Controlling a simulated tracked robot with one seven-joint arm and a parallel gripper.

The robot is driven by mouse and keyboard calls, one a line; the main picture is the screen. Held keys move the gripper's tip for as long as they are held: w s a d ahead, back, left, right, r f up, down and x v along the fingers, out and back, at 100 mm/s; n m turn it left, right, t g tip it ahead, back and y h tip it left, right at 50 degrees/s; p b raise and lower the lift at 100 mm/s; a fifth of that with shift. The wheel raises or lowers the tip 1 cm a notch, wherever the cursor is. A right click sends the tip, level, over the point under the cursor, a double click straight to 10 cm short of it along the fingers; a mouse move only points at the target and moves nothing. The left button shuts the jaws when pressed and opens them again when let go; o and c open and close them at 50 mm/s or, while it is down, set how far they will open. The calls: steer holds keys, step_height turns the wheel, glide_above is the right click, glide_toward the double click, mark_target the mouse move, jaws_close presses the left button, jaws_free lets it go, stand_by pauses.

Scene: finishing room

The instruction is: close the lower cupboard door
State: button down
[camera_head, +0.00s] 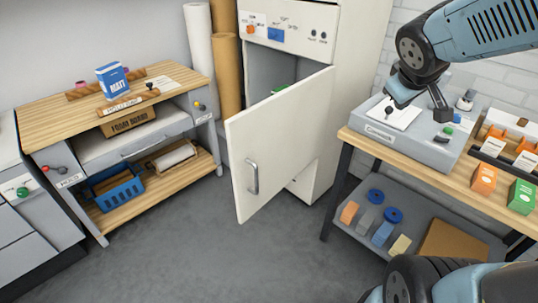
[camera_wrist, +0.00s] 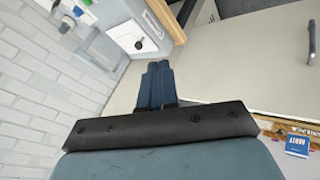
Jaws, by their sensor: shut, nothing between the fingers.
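The lower cupboard door (camera_head: 278,140) is cream with a grey bar handle (camera_head: 252,177). It stands wide open, swung out from the tall cupboard (camera_head: 345,60) into the room. Part of the dark inside shows above it, with something green within. My gripper (camera_head: 401,94) is to the right of the door, over the right-hand bench and apart from the door in the head view. In the wrist view its blue fingers (camera_wrist: 158,82) are together and empty. The pale door face (camera_wrist: 245,65) fills much of that view beyond the fingers, with the handle (camera_wrist: 312,42) at the right edge.
The right bench (camera_head: 462,165) carries a grey unit (camera_head: 430,148) and small boxes, with a loaded shelf below. A left workbench (camera_head: 45,118) holds a blue box (camera_head: 113,80). Rolls (camera_head: 227,75) stand beside the cupboard. The grey floor (camera_head: 225,250) before the door is clear.

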steer(key=w+a+f+n+y, duration=0.5)
steer(key=w+a+f+n, duration=0.5)
steer(key=a+f+n, duration=0.15)
steer(key=s+a+f+n+g+y, duration=0.55)
steer(key=s+a+f+n, duration=0.25)
steer(key=a+f, duration=0.4)
steer(key=w+a+f, duration=0.4)
steer(key=a+f, duration=0.4)
steer(key=shift+w+g, duration=0.2)
steer(key=shift+g, duration=0.15)
